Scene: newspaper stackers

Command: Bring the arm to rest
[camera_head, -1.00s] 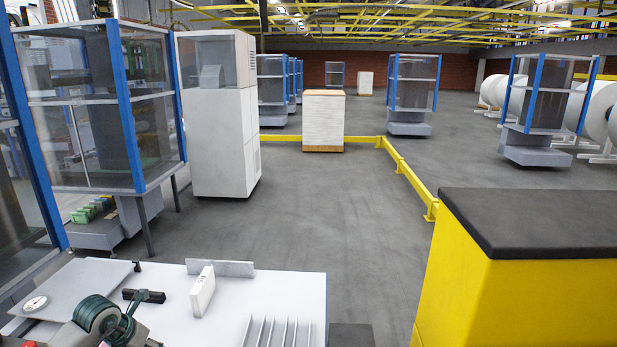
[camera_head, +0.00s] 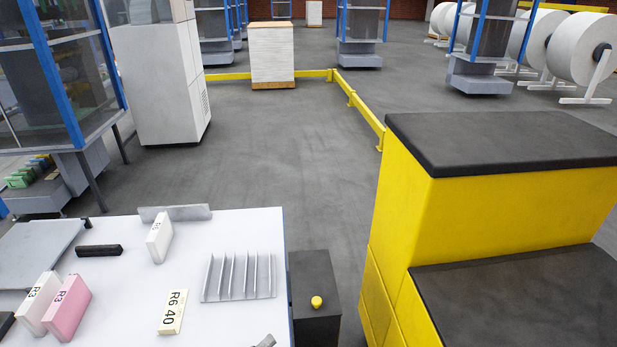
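No gripper shows clearly in the head view now, so I cannot see whether either is open or shut. The white worktable (camera_head: 225,226) is at the lower left. On it stand a white block marked R5 or similar (camera_head: 158,238), a white block marked R3 (camera_head: 38,302) and a pink block marked R3 (camera_head: 68,306). A cream tag marked R6 40 (camera_head: 172,311) lies flat. A small grey piece (camera_head: 266,341) is cut off by the bottom edge; I cannot tell what it is.
A finned metal rack (camera_head: 238,278) and a black bar (camera_head: 99,250) are on the table. A dark box with a yellow button (camera_head: 316,302) stands beside it. A yellow cabinet with black tops (camera_head: 490,210) fills the right. Grey floor (camera_head: 260,160) is clear between; a yellow rail (camera_head: 356,103) bounds it.

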